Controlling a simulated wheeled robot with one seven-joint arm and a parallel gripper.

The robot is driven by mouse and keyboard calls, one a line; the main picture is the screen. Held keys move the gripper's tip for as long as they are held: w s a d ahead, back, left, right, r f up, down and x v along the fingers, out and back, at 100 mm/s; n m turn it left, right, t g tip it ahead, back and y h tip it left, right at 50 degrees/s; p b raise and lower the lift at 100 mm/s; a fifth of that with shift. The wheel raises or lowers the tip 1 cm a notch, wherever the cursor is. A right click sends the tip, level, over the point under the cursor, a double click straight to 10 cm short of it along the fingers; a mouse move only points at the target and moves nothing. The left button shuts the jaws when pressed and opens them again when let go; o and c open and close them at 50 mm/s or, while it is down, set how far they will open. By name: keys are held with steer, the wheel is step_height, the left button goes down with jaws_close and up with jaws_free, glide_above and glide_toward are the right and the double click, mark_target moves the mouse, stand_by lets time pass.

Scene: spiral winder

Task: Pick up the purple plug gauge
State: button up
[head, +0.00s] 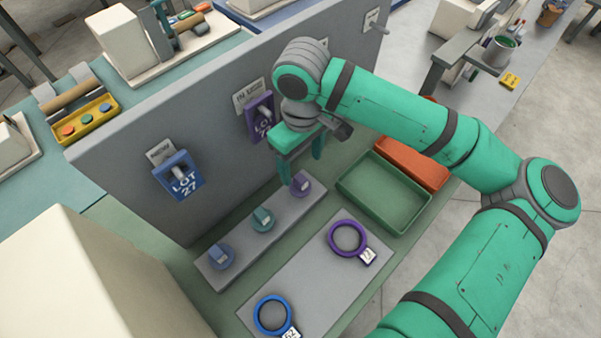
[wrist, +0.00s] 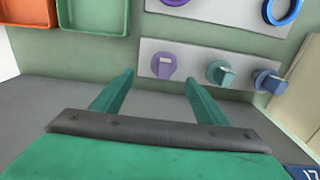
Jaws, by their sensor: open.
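The purple plug gauge (head: 301,184) stands at the right end of a grey strip (head: 243,242), with a pale tab on top. In the wrist view the purple plug gauge (wrist: 164,66) lies just beyond the fingertips, between their lines. My gripper (head: 300,170) is open and empty, fingers pointing down near the panel, just above and behind the plug gauge. Its two green fingers also show in the wrist view (wrist: 159,79). I cannot tell the exact height gap.
A teal plug gauge (head: 262,219) and a blue one (head: 221,256) share the strip. A purple ring (head: 347,238) and blue ring (head: 272,314) lie on a grey plate. Green (head: 383,193) and orange (head: 412,162) trays sit right. An upright grey panel (head: 215,110) with hanging tags stands behind.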

mark_target(300, 178)
steer(key=shift+s+f, duration=0.25)
steer(key=shift+f, duration=0.3)
steer(key=shift+s+f, duration=0.2)
steer(key=shift+f, duration=0.35)
steer(key=shift+s+a+f, duration=0.2)
steer(key=shift+a+f, duration=0.05)
steer(key=shift+f, duration=0.2)
steer(key=f, duration=0.4)
steer(key=shift+w+d+f, duration=0.15)
steer(key=shift+w+f, duration=0.05)
steer(key=shift+f, duration=0.2)
steer(key=shift+c, duration=0.3)
steer(key=c, duration=1.1)
steer(key=shift+r, duration=0.1)
